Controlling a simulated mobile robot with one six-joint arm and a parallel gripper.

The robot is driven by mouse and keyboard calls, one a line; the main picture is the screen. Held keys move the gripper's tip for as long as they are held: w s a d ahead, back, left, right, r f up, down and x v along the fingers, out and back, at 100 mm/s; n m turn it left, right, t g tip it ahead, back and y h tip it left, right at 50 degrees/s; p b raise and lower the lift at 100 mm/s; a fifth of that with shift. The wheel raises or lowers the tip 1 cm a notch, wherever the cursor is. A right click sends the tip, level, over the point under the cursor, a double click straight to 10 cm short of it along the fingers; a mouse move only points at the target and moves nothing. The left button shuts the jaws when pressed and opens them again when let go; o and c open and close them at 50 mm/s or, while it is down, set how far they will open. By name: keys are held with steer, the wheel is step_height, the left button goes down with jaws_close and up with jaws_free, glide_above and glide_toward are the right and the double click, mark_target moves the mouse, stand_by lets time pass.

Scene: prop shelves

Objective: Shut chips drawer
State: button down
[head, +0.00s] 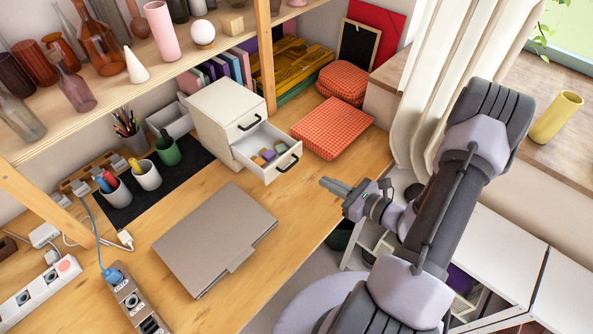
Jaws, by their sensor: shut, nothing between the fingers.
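A small white two-drawer cabinet (222,104) stands on the wooden desk in the head view. Its lower drawer (281,168) is pulled out toward the right front and has a dark handle (288,163). Small coloured blocks (268,153) lie inside it; I cannot tell whether they are the chips. The upper drawer (243,115) is shut, with its own dark handle. My gripper (327,184) is shut and empty. It is in the air to the right of the open drawer and appears apart from its handle.
A closed grey laptop (214,240) lies left of the drawer. A red checkered box (331,128) is close behind the drawer's right side. Cups (146,175) stand on a dark mat. Desk between laptop and my gripper is clear.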

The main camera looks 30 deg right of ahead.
mark_target(264, 150)
steer(key=b+x, duration=0.1)
steer(key=x, duration=0.9)
steer(key=shift+a+b, duration=0.2)
steer(key=shift+b, duration=0.15)
steer(key=shift+w+f, duration=0.1)
steer(key=shift+w, duration=0.1)
steer(key=r+x, duration=0.1)
steer(key=x, duration=0.4)
steer(key=r+b+x, duration=0.1)
steer(key=x, duration=0.4)
steer(key=r+x, duration=0.1)
steer(key=x, duration=0.4)
steer(key=shift+w, duration=0.45)
steer(key=shift+w+r, duration=0.15)
steer(key=shift+r, duration=0.15)
